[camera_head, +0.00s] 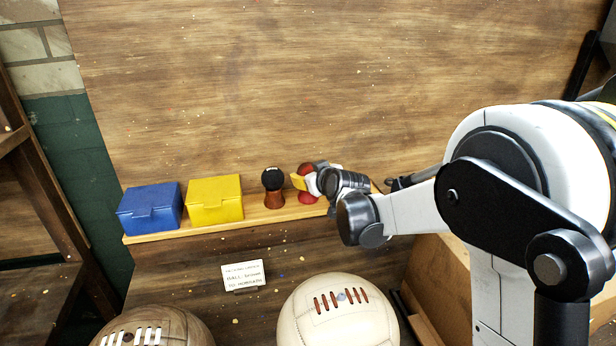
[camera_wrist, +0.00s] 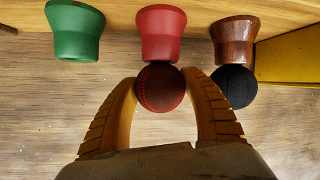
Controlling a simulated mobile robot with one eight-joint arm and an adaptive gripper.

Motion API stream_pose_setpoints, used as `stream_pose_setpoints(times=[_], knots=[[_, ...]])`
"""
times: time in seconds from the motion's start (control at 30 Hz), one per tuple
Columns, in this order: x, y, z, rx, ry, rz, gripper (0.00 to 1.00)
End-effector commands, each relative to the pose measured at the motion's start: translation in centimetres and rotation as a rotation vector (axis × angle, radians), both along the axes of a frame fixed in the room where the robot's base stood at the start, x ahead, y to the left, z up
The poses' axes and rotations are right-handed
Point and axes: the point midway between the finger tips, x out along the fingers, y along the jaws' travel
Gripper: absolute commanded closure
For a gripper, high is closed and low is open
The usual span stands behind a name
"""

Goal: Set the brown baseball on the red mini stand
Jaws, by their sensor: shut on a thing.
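The brown baseball (camera_wrist: 160,90), dark reddish brown with red stitching, is between the two orange fingers of my gripper (camera_wrist: 162,76), which is shut on it. In the head view my gripper (camera_head: 302,181) reaches in from the right and partly hides the ball (camera_head: 306,168) and the red stand (camera_head: 308,198).
A brown stand (camera_wrist: 234,38) holding a black ball (camera_wrist: 235,86) is close beside the red one. A green stand (camera_wrist: 75,35) is on the other side, empty. Yellow (camera_head: 215,200) and blue (camera_head: 150,208) boxes share the narrow wooden shelf (camera_head: 190,232). Larger balls (camera_head: 335,318) lie below.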

Motion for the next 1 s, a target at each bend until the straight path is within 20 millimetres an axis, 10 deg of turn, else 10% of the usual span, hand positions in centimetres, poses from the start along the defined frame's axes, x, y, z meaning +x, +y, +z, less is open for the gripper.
stream_pose_setpoints(times=[0.17,0.2,0.27,0.67,1.0], knots=[[0.0,0.0,-0.2,0.000,0.000,0.000,0.79],[0.0,0.0,-0.2,0.000,0.000,0.000,0.40],[0.0,0.0,-0.2,0.000,0.000,0.000,0.22],[-0.3,-0.1,0.4,0.000,0.000,0.000,0.22],[-6.5,-2.1,3.3,0.001,0.000,-0.001,0.22]])
